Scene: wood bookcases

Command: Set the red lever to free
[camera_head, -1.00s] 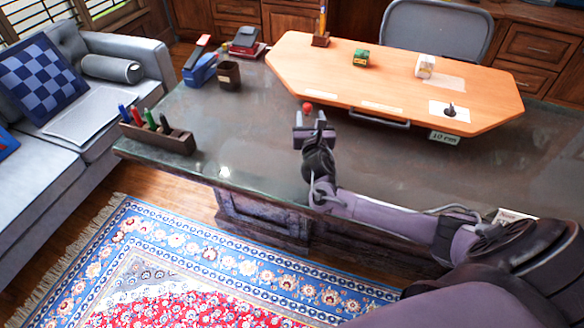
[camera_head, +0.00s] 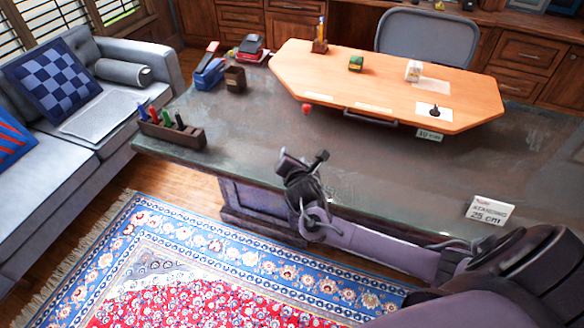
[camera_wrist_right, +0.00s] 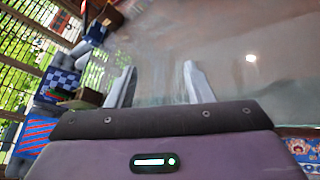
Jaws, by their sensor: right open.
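The lever's red knob (camera_head: 307,110) shows just below the left part of the front edge of the orange board (camera_head: 390,88) on the desk. The lever's shaft and any position marks are too small or hidden to read. My right gripper (camera_head: 303,158) is open and empty over the front part of the desk, nearer to me than the knob and apart from it. In the right wrist view its two fingers (camera_wrist_right: 158,85) stand apart with only blurred desk between them. My left gripper is not in view.
The dark desk top (camera_head: 240,125) is clear around my right gripper. A pen holder (camera_head: 172,135) stands at its left and a "25 cm" sign (camera_head: 490,210) at its right. A handle (camera_head: 370,116) runs along the board's front. A sofa (camera_head: 90,120) is at the left.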

